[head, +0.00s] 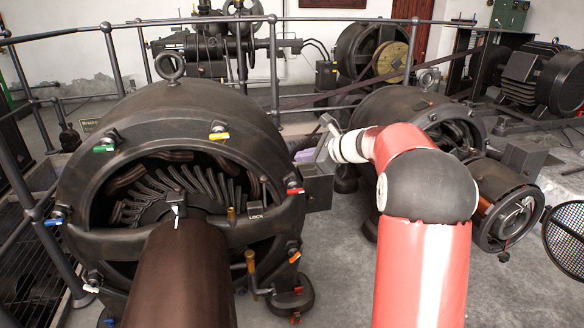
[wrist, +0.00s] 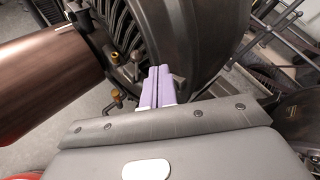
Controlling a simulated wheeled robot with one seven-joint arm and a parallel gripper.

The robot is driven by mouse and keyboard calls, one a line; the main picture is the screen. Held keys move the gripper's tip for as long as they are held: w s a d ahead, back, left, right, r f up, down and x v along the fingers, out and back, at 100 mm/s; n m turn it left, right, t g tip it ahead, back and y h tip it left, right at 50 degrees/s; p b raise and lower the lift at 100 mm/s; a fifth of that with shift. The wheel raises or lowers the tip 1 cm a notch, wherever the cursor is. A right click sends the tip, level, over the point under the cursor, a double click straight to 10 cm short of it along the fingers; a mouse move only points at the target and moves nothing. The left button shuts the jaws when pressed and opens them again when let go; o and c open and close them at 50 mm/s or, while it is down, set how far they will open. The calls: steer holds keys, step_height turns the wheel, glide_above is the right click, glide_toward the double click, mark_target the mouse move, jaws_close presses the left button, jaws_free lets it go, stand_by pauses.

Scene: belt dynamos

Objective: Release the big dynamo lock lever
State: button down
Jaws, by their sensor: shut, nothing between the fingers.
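The big dynamo (head: 190,105) stands at the left with a dark round housing and an open front. A LOCK label (head: 255,217) is on its front crossbar, right of the brown shaft. Below it hangs a small lever with a brass-coloured handle (head: 250,261), which looks like the lock lever. My gripper (head: 304,156) is at the right side of the housing, partly hidden by my arm. In the wrist view, its lilac fingers (wrist: 158,86) are together and empty, pointing at the housing rim (wrist: 180,45). Brass-coloured fittings (wrist: 117,97) show left of the fingers, apart from them.
A brown shaft (head: 180,275) sticks out of the dynamo's front. A grey box (head: 317,187) juts from its right side. A smaller dynamo (head: 405,105) stands behind my arm. Metal railings (head: 275,75) run behind. Grey floor (head: 340,275) is clear between the dynamo and my arm.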

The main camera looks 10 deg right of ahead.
steer(key=shift+s+d+r, duration=0.25)
steer(key=shift+d+r, duration=0.25)
steer(key=shift+r, duration=0.15)
steer(key=shift+s+d+r, duration=0.2)
steer(key=shift+d+r, duration=0.3)
steer(key=shift+r, duration=0.15)
steer(key=shift+a, duration=0.1)
